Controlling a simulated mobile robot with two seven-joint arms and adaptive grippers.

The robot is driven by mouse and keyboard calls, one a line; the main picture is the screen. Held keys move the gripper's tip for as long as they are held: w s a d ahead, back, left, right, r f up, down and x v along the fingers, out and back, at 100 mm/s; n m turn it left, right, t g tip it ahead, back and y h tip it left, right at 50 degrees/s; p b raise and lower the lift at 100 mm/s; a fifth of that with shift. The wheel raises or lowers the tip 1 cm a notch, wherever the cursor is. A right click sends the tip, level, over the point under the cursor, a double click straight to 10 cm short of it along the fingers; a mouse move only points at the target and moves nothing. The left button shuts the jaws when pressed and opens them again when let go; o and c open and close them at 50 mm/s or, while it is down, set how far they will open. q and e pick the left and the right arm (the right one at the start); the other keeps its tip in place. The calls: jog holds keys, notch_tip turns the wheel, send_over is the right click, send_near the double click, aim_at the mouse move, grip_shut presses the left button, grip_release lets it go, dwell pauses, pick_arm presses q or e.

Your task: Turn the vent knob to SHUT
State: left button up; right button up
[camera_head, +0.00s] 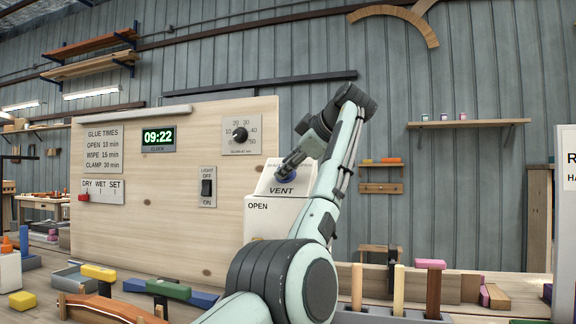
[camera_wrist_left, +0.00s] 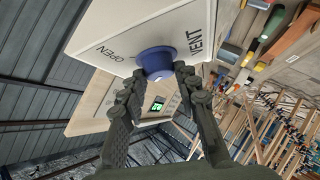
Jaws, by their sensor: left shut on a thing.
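The vent knob is a round blue knob on a white box marked VENT (camera_head: 281,190) and OPEN, on the right part of the wooden panel. In the head view my left gripper (camera_head: 287,168) reaches it from above and hides most of it. In the left wrist view the blue vent knob (camera_wrist_left: 156,60) sits between the fingertips of my left gripper (camera_wrist_left: 158,78), which is shut on it. The word OPEN shows on one side of the knob. No SHUT label and no pointer can be made out. My right gripper is not in view.
The wooden panel (camera_head: 150,225) also carries a light switch (camera_head: 207,188), a dial (camera_head: 240,134), a clock (camera_head: 158,138) and a DRY/WET/SET slider (camera_head: 101,190). Colored blocks and a curved wooden piece (camera_head: 105,309) lie on the bench below. My left arm crosses the space right of the panel.

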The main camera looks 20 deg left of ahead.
pick_arm(q)
jog(key=shift+f, duration=0.1)
jog(key=o, duration=1.2)
jog(key=shift+c, duration=0.2)
jog(key=shift+d, duration=0.1)
jog(key=v, duration=1.2)
